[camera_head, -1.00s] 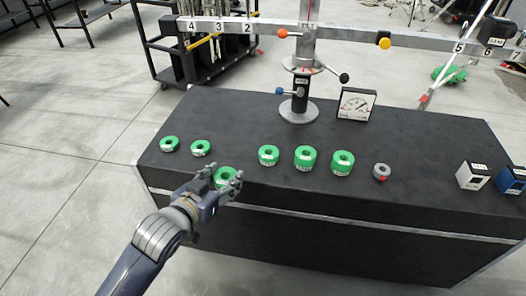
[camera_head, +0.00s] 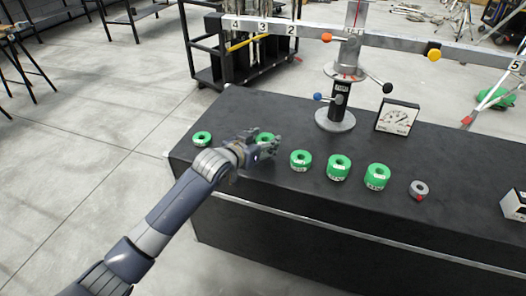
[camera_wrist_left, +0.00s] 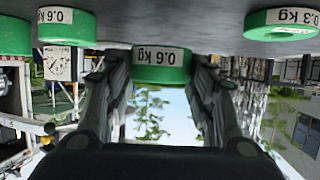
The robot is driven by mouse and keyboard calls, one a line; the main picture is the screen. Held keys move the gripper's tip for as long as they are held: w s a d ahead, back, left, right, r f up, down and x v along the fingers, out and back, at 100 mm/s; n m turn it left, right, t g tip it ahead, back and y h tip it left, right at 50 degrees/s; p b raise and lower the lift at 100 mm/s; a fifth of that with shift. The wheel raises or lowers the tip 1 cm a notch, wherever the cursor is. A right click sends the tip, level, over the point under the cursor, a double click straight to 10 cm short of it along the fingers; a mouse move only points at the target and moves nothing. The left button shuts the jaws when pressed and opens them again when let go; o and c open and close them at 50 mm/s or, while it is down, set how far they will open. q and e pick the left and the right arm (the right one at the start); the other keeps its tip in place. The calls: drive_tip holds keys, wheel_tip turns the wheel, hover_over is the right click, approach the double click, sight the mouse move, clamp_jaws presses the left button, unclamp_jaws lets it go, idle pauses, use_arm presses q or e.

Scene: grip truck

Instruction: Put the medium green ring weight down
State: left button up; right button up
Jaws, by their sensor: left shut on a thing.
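The green ring weight (camera_head: 265,138) is between the fingers of my left gripper (camera_head: 262,150), which is shut on it over the left part of the dark table. In the left wrist view, which appears upside down, this green ring (camera_wrist_left: 162,66) is labelled 0.6 kg, with a finger on each side of my left gripper (camera_wrist_left: 160,82). I cannot tell whether the ring touches the table top. My right gripper is not in view.
Green rings (camera_head: 300,160), (camera_head: 338,168) and (camera_head: 377,177) stand right of the gripper, then a small grey ring (camera_head: 418,190). Another green ring (camera_head: 202,138) stands to the left. A balance stand (camera_head: 335,120) and a dial gauge (camera_head: 397,117) are behind. The table (camera_head: 300,205) has bare room in front.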

use_arm(q)
drive_tip(key=shift+f+b, duration=0.4)
drive_tip(key=shift+f, duration=1.2)
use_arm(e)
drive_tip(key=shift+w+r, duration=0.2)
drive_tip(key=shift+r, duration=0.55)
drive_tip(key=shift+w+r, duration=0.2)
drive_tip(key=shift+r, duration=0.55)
use_arm(q)
drive_tip(key=o, duration=0.9)
drive_tip(key=shift+f, duration=0.3)
drive_tip(key=o, duration=0.4)
drive_tip(key=shift+r, duration=0.1)
drive_tip(key=shift+s+r, duration=0.1)
drive_tip(key=shift+r, duration=0.05)
drive_tip(key=shift+s+a, duration=0.15)
drive_tip(key=shift+s, duration=0.05)
drive_tip(key=p+v, duration=0.2)
drive_tip(key=v, duration=0.9)
drive_tip(key=shift+s+r, duration=0.15)
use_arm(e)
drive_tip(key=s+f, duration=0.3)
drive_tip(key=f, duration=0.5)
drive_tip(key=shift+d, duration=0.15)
